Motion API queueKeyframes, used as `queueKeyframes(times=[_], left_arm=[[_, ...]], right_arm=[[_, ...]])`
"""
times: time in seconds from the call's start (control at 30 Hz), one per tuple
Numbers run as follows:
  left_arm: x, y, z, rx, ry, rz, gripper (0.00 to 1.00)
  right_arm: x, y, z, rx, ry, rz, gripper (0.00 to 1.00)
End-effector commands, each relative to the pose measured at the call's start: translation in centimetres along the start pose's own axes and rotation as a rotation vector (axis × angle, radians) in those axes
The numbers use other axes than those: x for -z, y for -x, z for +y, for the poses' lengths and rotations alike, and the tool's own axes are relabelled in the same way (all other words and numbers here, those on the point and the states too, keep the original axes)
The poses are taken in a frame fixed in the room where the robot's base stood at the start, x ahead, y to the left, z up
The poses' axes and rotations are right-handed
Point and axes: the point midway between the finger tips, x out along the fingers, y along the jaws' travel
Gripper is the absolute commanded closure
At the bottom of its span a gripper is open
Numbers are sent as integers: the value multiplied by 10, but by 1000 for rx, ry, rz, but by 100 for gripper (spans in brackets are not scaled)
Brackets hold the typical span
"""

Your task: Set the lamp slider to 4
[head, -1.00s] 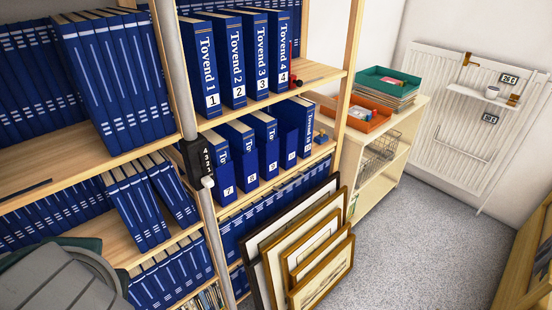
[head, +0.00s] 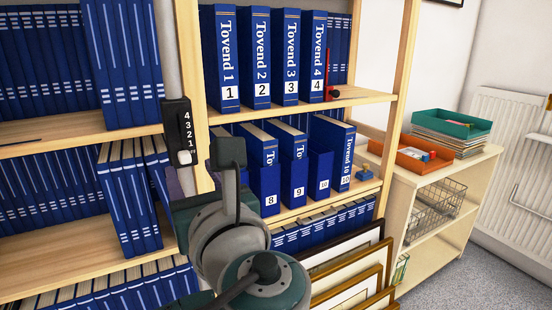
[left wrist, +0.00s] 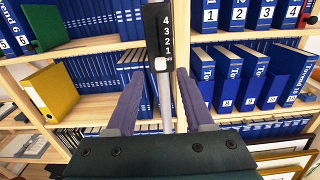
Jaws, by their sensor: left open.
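The lamp slider is a black upright box (head: 178,131) on a grey pole, marked 4, 3, 2, 1 from top to bottom. Its white knob (head: 184,157) sits at the bottom end, just below the 1. In the left wrist view the box (left wrist: 158,35) stands ahead, with the white knob (left wrist: 160,64) between the lines of my fingers. My left gripper (left wrist: 160,74) is open and empty, one purple finger on each side of the pole. In the head view my arm hides most of the gripper (head: 176,180). Whether a finger touches the knob cannot be told. My right gripper is not in view.
Wooden shelves (head: 310,105) with rows of blue binders stand behind the pole. Framed prints (head: 345,270) lean at the lower right. A low cabinet (head: 455,185) carries an orange tray (head: 424,160) and a green tray (head: 452,124). A yellow binder (left wrist: 50,93) stands at left.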

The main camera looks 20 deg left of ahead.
Motion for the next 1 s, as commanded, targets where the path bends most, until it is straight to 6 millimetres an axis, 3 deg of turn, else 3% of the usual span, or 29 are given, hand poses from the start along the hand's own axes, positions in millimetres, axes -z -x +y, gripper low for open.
queueKeyframes(times=[0.23, 0.6, 1.0], left_arm=[[0, -37, 0, -1, 1, 0, 48], [1, -45, 0, 0, 2, 2, 48], [1, -45, 0, 0, 2, 2, 91]], right_arm=[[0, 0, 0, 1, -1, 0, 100], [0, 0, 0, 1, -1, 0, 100], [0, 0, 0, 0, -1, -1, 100]])
